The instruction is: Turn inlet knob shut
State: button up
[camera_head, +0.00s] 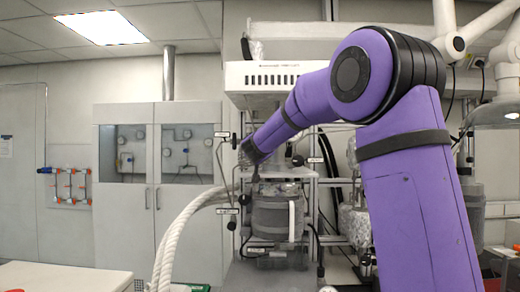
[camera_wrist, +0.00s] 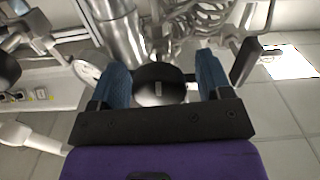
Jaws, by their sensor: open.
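In the wrist view, my gripper (camera_wrist: 161,66) is open, with a blue finger on each side. A round black knob (camera_wrist: 148,76) with a small pale mark on its face shows between the fingers. I see gaps on both sides, so the fingers appear apart from it; the depth is hard to tell. In the head view my purple arm reaches to the reactor rack, and the gripper end (camera_head: 248,153) is small and partly lost against the rack. Small black knobs with tags (camera_head: 234,140) show just left of it. Labels are too small to read, so I cannot tell which is the inlet.
A reactor vessel (camera_head: 277,215) stands below my gripper in the metal rack. Thick white hoses (camera_head: 185,232) curve down left of it. Another black knob (camera_head: 232,226) sits lower. A grey cabinet (camera_head: 125,225) stands at the left. In the wrist view, metal pipes (camera_wrist: 122,35) lie close behind.

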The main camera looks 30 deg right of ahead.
jog(key=shift+c, duration=0.5)
jog(key=c, duration=0.8)
jog(key=shift+c, duration=0.2)
jog(key=shift+m, duration=0.3)
jog(key=m, duration=0.3)
jog(key=shift+m, duration=0.3)
jog(key=m, duration=0.4)
jog(key=shift+f+m, duration=0.1)
jog(key=shift+m, duration=0.2)
jog(key=m, duration=0.4)
jog(key=shift+s+d+m, duration=0.1)
jog(key=shift+m, duration=0.2)
jog(key=shift+f+m, duration=0.1)
jog(key=shift+m, duration=1.7)
